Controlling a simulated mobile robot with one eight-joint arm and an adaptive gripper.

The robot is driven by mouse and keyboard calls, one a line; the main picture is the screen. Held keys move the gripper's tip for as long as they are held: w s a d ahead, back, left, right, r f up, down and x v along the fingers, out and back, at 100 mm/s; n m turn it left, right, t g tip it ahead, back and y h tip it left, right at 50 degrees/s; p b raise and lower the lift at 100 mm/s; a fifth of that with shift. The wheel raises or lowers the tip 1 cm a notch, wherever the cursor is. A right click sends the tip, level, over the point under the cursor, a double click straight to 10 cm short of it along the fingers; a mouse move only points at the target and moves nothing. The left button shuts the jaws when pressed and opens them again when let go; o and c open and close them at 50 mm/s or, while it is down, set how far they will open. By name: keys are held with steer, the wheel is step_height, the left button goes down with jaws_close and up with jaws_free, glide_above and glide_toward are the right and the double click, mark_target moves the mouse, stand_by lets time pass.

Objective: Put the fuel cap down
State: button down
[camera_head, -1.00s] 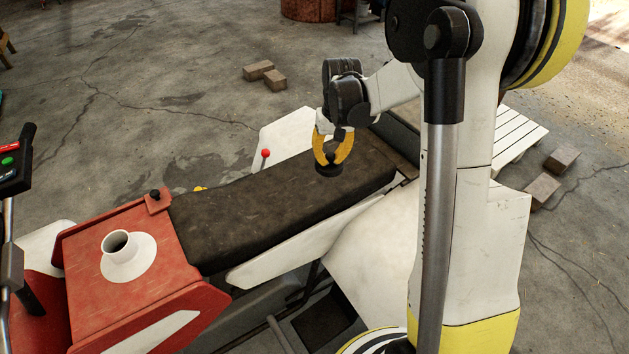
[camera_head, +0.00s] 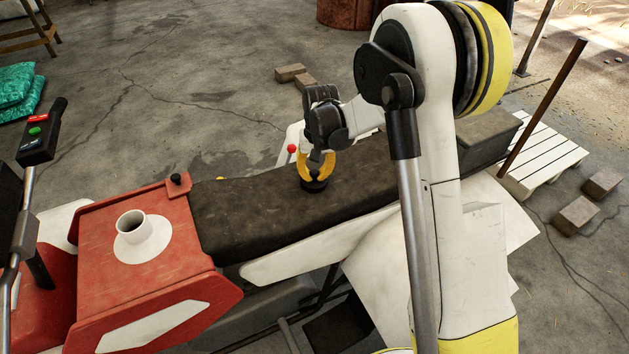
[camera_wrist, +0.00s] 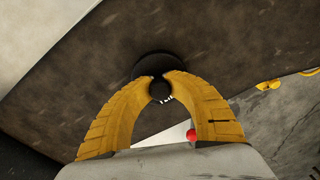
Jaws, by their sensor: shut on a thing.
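The fuel cap (camera_head: 314,186) is a black round disc with a small knob. My gripper (camera_head: 317,177) is shut on the knob, with its yellow fingers pointing down. The cap is at or just above the dark brown seat (camera_head: 250,210); I cannot tell if it touches. In the wrist view the cap (camera_wrist: 150,66) shows between the fingertips (camera_wrist: 161,88) with the seat behind it. The open white filler neck (camera_head: 131,225) stands on the red tank (camera_head: 165,265) at the left.
A red-knobbed lever (camera_head: 292,148) stands behind the seat. A black knob (camera_head: 175,179) rises from the tank's corner. A control panel (camera_head: 37,140) is at the far left. Bricks (camera_head: 577,215) and a white pallet (camera_head: 545,160) lie at the right. The seat's left half is clear.

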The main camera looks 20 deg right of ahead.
steer(key=shift+f, duration=0.3)
steer(key=shift+f, duration=0.1)
steer(key=shift+f, duration=0.15)
steer(key=c, duration=1.3)
jaws_free()
steer(key=shift+c, duration=0.2)
